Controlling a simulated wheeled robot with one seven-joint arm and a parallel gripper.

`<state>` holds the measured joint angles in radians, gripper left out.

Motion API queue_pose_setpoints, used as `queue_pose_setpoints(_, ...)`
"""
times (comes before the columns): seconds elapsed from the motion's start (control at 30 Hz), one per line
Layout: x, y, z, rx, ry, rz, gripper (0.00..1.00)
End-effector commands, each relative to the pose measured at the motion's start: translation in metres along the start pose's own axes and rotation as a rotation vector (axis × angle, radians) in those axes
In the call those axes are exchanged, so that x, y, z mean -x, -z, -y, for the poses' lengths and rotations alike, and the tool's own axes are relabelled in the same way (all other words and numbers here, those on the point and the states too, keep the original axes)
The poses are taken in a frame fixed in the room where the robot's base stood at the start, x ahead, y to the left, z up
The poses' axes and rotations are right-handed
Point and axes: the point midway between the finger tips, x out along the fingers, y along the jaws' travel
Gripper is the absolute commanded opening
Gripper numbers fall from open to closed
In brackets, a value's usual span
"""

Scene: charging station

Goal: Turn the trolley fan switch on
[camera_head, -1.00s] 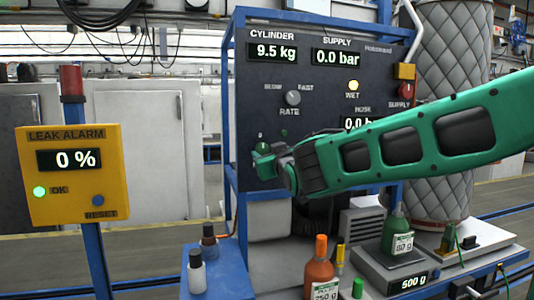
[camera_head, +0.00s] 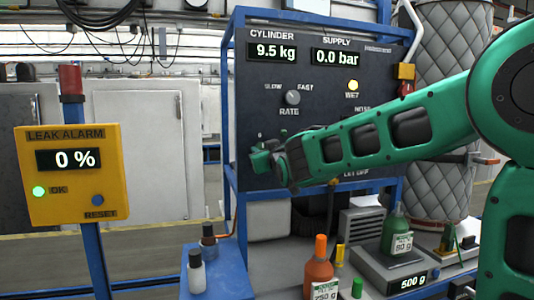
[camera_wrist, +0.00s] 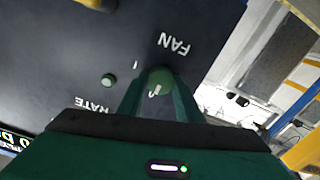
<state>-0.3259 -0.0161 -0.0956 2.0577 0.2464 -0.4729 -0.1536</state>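The dark control panel (camera_head: 330,85) stands on a blue frame in the head view. My gripper (camera_head: 263,158) is at its lower left, close to the face. In the wrist view the white FAN label (camera_wrist: 173,43) is just beyond my gripper (camera_wrist: 160,82). My two green fingers run close together toward the panel, with a narrow gap showing a white mark. A rounded dark green shape lies at their tips. I cannot tell whether it is the fan switch or part of a finger. The switch is otherwise hidden, and its position cannot be read.
The grey RATE knob (camera_head: 292,97) is above my gripper. The yellow leak alarm box (camera_head: 72,175) stands left. Bottles and a scale (camera_head: 395,270) are below my arm. The panel's left has free room.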

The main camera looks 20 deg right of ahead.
Motion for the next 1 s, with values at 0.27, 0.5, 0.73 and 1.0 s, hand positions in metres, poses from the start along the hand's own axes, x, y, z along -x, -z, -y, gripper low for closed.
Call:
queue_pose_setpoints(0.27,0.000,-0.001,-0.004,-0.032,-0.017,0.005,0.09)
queue_pose_setpoints(0.5,0.000,-0.001,-0.004,-0.161,-0.018,0.003,0.09)
queue_pose_setpoints(0.73,0.000,0.000,-0.005,-0.364,-0.018,0.001,0.09)
queue_pose_setpoints(1.0,0.000,0.000,-0.006,-0.622,-0.018,-0.003,0.09)
